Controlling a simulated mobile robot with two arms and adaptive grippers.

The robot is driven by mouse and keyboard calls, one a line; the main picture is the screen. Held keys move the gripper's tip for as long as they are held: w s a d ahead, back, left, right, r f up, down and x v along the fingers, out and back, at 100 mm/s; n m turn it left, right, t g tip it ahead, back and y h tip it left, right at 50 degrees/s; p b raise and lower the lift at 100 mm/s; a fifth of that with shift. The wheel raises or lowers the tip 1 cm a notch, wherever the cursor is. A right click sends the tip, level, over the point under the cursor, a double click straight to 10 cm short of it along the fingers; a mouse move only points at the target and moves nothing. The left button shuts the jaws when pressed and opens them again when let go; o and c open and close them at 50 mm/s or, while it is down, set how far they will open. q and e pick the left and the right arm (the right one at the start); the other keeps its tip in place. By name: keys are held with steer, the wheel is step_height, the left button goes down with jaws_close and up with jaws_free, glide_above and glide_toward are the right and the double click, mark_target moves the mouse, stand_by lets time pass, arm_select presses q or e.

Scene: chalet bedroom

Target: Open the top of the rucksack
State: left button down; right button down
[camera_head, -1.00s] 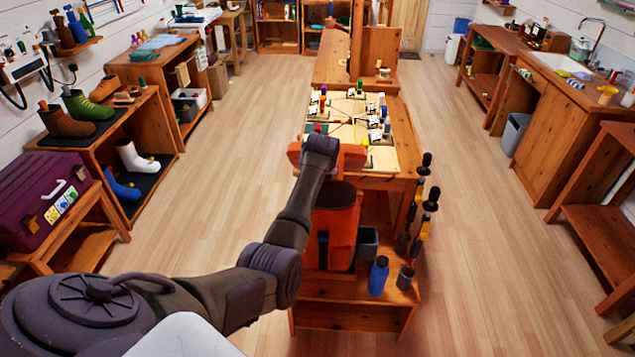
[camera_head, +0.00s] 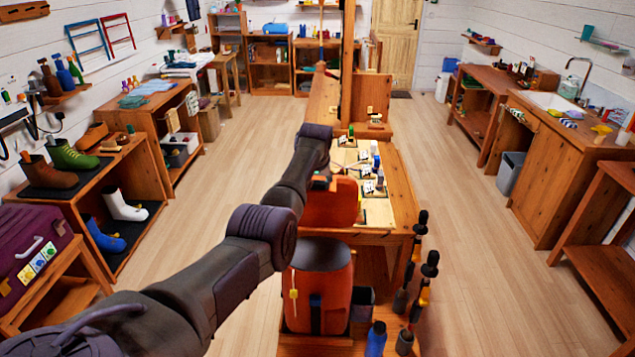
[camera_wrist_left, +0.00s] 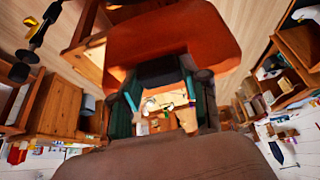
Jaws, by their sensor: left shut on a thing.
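The orange rucksack (camera_head: 318,300) stands upright on a wooden bench, with a small yellow toggle on its front. Its dark top (camera_head: 320,255) shows uncovered. Its orange lid (camera_head: 330,207) stands raised behind the top, away from the front of the body. My left gripper (camera_head: 320,181) is at the lid's upper edge, mostly hidden by my wrist. In the left wrist view, the left gripper's fingers (camera_wrist_left: 160,98) close around a dark piece at the edge of the orange lid (camera_wrist_left: 185,35). The right gripper is out of view.
A blue bottle (camera_head: 376,340) and upright dark-handled tools (camera_head: 418,265) stand close to the rucksack's right. Behind it is a wooden table (camera_head: 400,195) with small items and a post. Floor is clear on both sides; shelves line the walls.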

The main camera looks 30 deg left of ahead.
arm_select(q)
steer(key=shift+w+a+f, duration=0.1)
steer(key=shift+w+a, duration=0.15)
steer(key=shift+w, duration=0.15)
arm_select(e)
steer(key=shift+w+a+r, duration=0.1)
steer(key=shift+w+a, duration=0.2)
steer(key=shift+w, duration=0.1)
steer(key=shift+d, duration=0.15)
arm_select(q)
steer(key=c, duration=0.7)
jaws_free()
steer(key=shift+f, duration=0.1)
steer(key=shift+o, duration=0.7)
steer(key=shift+f, duration=0.1)
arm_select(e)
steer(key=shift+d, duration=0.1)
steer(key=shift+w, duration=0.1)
arm_select(q)
steer(key=shift+r, duration=0.2)
steer(key=shift+s+d+r, duration=0.1)
steer(key=shift+d+r, duration=0.05)
steer(key=shift+r, duration=0.4)
steer(key=v, duration=1)
steer(key=shift+s+r, duration=0.15)
steer(key=shift+r, duration=0.15)
